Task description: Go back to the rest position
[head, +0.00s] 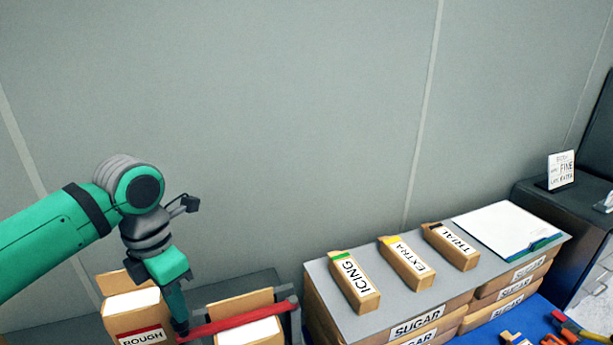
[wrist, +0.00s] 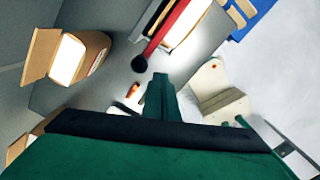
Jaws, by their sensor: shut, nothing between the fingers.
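My green arm reaches in from the left in the head view, with my gripper (head: 180,322) pointing down at the lower left. The fingertips are close to the left end of a red bar (head: 238,321); I cannot tell if they touch it. In the wrist view my gripper (wrist: 160,80) shows as green fingers closed together with nothing between them. The same red bar shows at the top of the wrist view (wrist: 170,30), with a dark round knob (wrist: 139,64) at its end, apart from the fingers in the picture.
An open box labelled ROUGH (head: 140,315) stands left of my gripper, and another open box (head: 246,333) sits behind the red bar. ICING (head: 354,282), EXTRA (head: 406,263) and TRIAL (head: 451,246) boxes lie on a grey board (head: 330,300) over SUGAR packs. Space above is clear.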

